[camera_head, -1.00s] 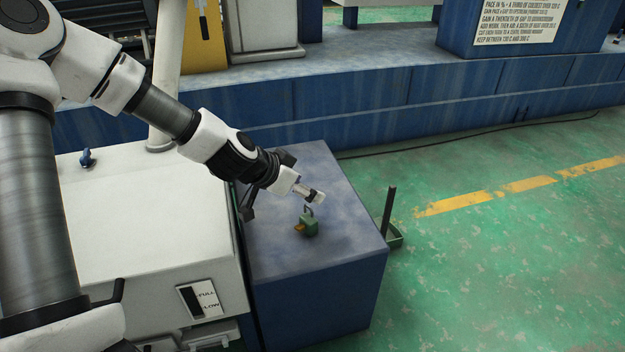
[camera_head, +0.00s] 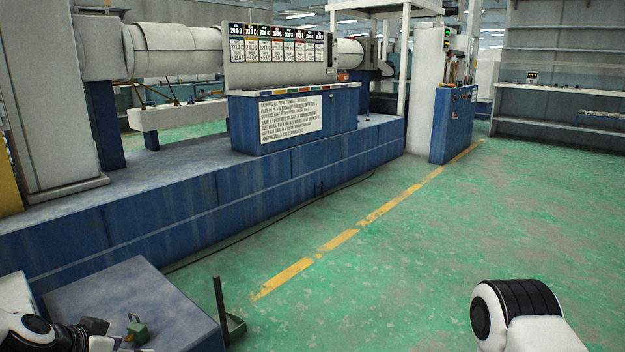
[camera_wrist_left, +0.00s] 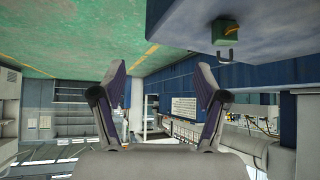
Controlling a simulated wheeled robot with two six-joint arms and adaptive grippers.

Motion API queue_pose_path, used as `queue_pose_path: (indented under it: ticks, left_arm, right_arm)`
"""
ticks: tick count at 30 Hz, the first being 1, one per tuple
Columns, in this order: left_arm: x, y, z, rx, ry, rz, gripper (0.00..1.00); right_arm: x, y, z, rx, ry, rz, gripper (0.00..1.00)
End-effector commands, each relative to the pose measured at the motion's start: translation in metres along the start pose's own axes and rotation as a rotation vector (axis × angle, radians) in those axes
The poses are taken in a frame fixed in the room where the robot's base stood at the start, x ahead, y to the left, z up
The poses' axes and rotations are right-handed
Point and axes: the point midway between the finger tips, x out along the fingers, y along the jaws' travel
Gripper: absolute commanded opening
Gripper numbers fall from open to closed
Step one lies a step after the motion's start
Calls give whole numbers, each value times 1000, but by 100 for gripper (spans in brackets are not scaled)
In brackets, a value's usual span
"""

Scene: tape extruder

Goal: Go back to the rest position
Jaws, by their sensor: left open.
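My left gripper (camera_wrist_left: 160,82) is open and empty in the left wrist view, its two fingers spread apart. In the head view, part of my left arm and gripper shows at the bottom left corner, cut off by the frame edge. A green padlock (camera_head: 137,330) lies on top of a low blue box (camera_head: 125,287), just right of my left gripper in the picture. The padlock (camera_wrist_left: 225,32) also shows in the left wrist view, apart from the fingers. A white and black link of my right arm shows at the bottom right; its gripper is out of view.
A blue machine base (camera_head: 215,205) runs along the back left, with a control panel (camera_head: 278,58) and a sign (camera_head: 290,116). A dark upright post (camera_head: 220,308) stands beside the blue box. The green floor (camera_head: 400,265) in the middle is clear. Shelves (camera_head: 563,75) stand far right.

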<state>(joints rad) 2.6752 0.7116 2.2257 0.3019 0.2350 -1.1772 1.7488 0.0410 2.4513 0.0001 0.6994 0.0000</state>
Motion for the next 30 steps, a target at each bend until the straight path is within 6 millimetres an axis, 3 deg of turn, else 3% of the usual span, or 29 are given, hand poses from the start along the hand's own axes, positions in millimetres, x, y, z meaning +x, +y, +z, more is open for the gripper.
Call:
queue_pose_path:
  ticks: [5,11,18,23,27,30]
  left_arm:
    - [20,8,35,22,-108,9,73]
    - [42,28,92,78,-274,38,73]
    - [56,70,195,187,-541,93,73]
    - [48,109,278,207,-734,111,73]
    - [29,145,342,162,-860,93,73]
    - [19,164,363,65,-877,43,73]
  right_arm:
    - [-4,0,-2,-2,4,0,41]
    - [-9,0,-1,-1,3,0,41]
    - [-17,0,-1,-1,3,0,41]
    - [-24,0,-1,-1,3,0,41]
    - [-29,0,-1,-1,3,0,41]
    - [-30,0,-1,-1,3,0,41]
